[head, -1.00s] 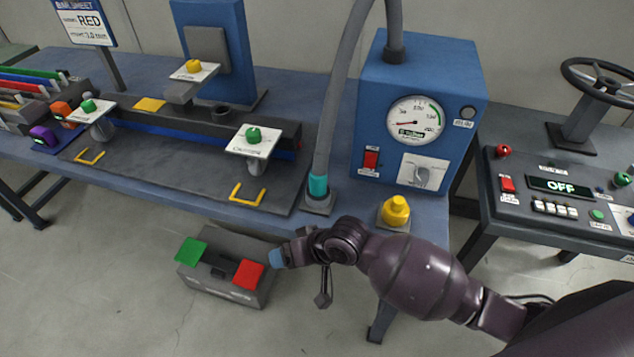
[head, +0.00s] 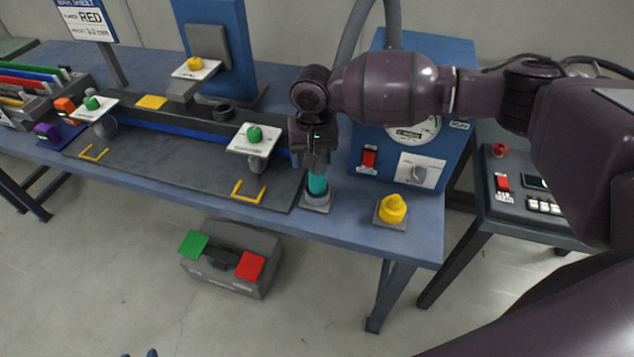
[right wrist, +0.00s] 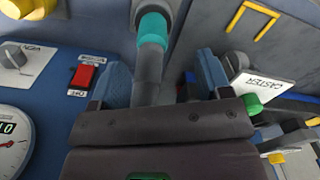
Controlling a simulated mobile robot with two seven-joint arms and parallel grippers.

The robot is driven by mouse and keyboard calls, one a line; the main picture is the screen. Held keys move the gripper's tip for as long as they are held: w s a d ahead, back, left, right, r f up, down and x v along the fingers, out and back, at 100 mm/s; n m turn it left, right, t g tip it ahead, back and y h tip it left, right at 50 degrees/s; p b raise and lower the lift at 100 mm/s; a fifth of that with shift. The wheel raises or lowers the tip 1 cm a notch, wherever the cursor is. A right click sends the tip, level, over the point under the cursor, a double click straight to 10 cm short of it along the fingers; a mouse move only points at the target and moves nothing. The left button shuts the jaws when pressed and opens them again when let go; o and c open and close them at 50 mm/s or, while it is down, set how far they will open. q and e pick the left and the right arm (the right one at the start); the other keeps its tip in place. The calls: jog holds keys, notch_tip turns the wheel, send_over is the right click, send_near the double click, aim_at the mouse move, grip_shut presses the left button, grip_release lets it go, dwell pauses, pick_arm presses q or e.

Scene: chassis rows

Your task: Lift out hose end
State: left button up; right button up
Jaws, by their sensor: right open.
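The grey hose ends in a teal collar (head: 317,185), which stands upright in a grey socket (head: 317,201) at the bench's front edge. My right gripper (head: 316,165) is just above the collar, pointing down at the hose. In the right wrist view the grey hose (right wrist: 148,88) runs between my two blue fingers, which are apart with gaps beside it. The teal collar (right wrist: 153,30) lies beyond the fingertips there. My arm hides part of the hose in the head view. Two small bluish tips (head: 139,353), perhaps of my left gripper, barely show at the bottom edge.
A blue gauge cabinet (head: 378,180) with a red switch stands right of the hose. A yellow knob (head: 392,208) is at the bench's front right. A white card with a green knob (head: 254,134) is close left of my gripper. A pedal box (head: 265,240) is on the floor.

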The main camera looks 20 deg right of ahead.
aim_at(317, 171)
jog(key=shift+w+d+r, duration=0.3)
notch_tip(317, 171, down, 6)
jog(key=shift+w+r+b, duration=0.1)
jog(key=shift+r+b, duration=0.05)
jog(key=shift+b, duration=0.25)
jog(key=f, duration=0.4)
jog(key=shift+w+d+b, duration=0.2)
jog(key=shift+d+b, duration=0.1)
jog(key=shift+d, duration=0.1)
jog(key=shift+f, duration=0.5)
jog(key=shift+c, duration=0.3)
jog(key=c, duration=1)
